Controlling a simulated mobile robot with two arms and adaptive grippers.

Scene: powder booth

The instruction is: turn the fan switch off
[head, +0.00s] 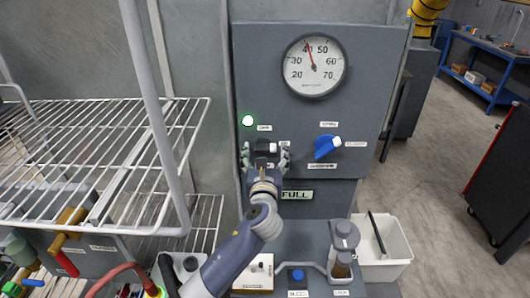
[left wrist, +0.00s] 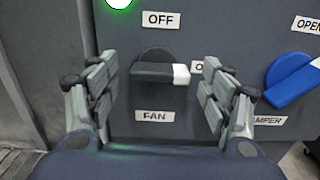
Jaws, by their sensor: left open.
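The fan switch (head: 264,145) is a black knob with a white-tipped handle on the grey panel (head: 370,90). In the left wrist view the switch (left wrist: 155,72) has its handle level, with the white tip pointing right to a partly hidden label starting with "O". The OFF label (left wrist: 160,20) is above it and the FAN label (left wrist: 154,116) below. My left gripper (head: 265,157) is open in front of the switch, with one finger on each side of the knob. I see no clear contact. My right gripper is not in view.
A lit green lamp (head: 247,121) is above left of the switch. A blue damper knob (head: 326,147) sits close on the right. A gauge (head: 314,65) is above. A wire rack (head: 100,150) stands left; a white bin (head: 388,262) is lower right.

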